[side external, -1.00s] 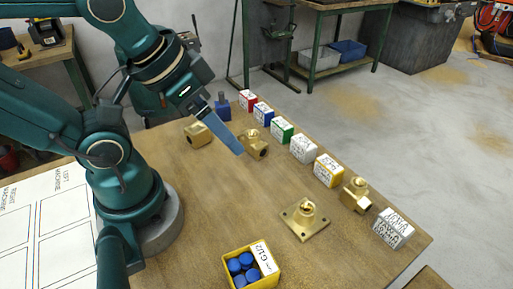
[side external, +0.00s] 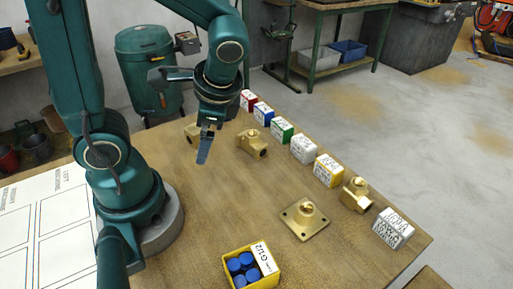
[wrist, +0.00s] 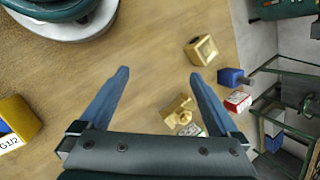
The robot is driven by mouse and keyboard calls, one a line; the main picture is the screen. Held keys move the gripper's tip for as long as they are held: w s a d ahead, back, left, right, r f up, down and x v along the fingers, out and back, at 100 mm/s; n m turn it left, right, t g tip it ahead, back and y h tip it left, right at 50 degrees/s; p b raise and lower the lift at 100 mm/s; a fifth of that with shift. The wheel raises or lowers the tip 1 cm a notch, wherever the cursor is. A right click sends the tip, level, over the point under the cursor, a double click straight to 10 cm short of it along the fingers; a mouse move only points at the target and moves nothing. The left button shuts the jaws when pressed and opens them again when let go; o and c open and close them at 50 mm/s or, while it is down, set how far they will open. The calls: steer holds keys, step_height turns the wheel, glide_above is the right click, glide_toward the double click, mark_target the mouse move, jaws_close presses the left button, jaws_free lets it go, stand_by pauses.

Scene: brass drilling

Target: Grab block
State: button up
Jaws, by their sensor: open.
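My gripper (side external: 204,158) points down above the table, open and empty; in the wrist view both fingers (wrist: 158,75) are spread over bare wood. Which piece the task calls the block cannot be told.
Labelled boxes, such as the green one (side external: 282,130) and yellow one (side external: 328,170), line the far edge. A flanged brass part (side external: 305,220), another brass fitting (side external: 356,195) and a yellow bin of blue caps (side external: 265,258) stand nearer. The table's middle is clear. A blue piece (wrist: 231,77) is near the brass block.

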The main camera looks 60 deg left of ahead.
mark_target(199, 129)
steer(key=w+a+f+m+g+y, duration=0.1)
steer(key=a+f+m+y, duration=0.1)
steer(key=w+a+f+m+y, duration=0.1)
steer(key=a+m+y, duration=0.2)
steer(key=a+f+m+g+y, duration=0.1)
steer(key=a+f+m+y, duration=0.1)
steer(key=a+m, duration=0.1)
steer(key=shift+w+f+g+y, duration=0.3)
steer(key=shift+w+f, duration=0.05)
steer(key=shift+w, duration=0.05)
steer(key=shift+w+a+f+m+y, duration=0.25)
steer(key=shift+f+m+y, duration=0.05)
steer(key=shift+m, duration=0.5)
steer(key=shift+x, duration=2.6)
steer(key=shift+w, duration=0.15)
steer(key=shift+c, duration=0.3)
jaws_close()
